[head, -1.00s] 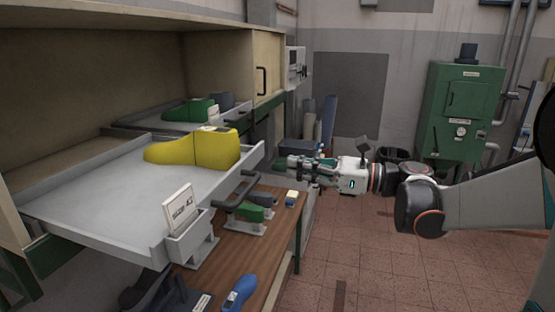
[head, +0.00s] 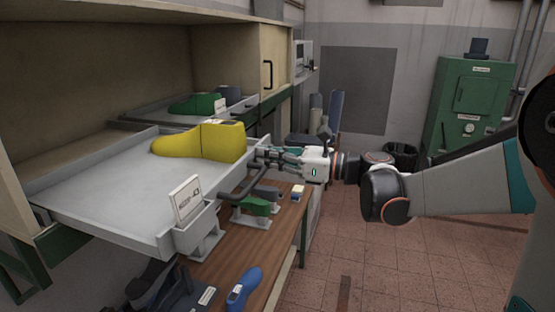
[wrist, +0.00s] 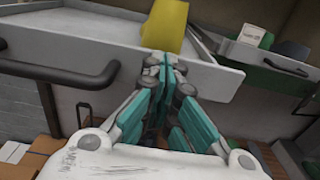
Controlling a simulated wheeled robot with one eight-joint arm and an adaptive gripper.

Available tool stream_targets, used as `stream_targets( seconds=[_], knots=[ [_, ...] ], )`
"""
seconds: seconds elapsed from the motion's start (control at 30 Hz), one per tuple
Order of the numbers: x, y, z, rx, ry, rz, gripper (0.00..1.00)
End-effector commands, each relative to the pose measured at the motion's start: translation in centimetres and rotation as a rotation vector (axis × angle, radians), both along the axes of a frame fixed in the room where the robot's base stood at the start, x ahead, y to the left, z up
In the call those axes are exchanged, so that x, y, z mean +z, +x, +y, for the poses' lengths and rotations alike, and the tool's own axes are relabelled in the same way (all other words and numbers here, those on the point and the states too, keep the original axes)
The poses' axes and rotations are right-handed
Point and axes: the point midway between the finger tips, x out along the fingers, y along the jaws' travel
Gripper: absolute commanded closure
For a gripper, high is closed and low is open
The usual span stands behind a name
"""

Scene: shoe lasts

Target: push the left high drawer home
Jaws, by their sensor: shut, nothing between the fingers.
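The left high drawer (head: 110,190) is a grey tray pulled well out of the cabinet. A yellow shoe last (head: 218,142) lies in it and a size card stands at its front. My gripper (head: 262,154) is shut and empty, at the drawer's front beyond the dark handle (head: 240,186). In the wrist view my gripper (wrist: 164,62) points at the front panel (wrist: 105,45), to the right of the handle (wrist: 62,78). The fingertips are at or very near the panel; I cannot tell whether they touch it.
A second open drawer (head: 152,108) with a green last (head: 196,104) lies farther back. A wooden bench (head: 262,240) below holds several lasts, including a blue one (head: 244,288). A green cabinet (head: 468,112) stands at the back right. The tiled floor at right is open.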

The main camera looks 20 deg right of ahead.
Motion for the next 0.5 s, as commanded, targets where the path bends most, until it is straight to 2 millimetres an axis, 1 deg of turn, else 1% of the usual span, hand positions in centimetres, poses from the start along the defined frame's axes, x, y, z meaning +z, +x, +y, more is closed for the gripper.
stream_targets(
  seconds=[0.27,0.5],
  knots=[
    [0.0,0.6,0.8,0.001,0.000,0.000,1.00],
    [0.0,1.6,2.3,0.002,0.000,0.000,1.00]
  ],
)
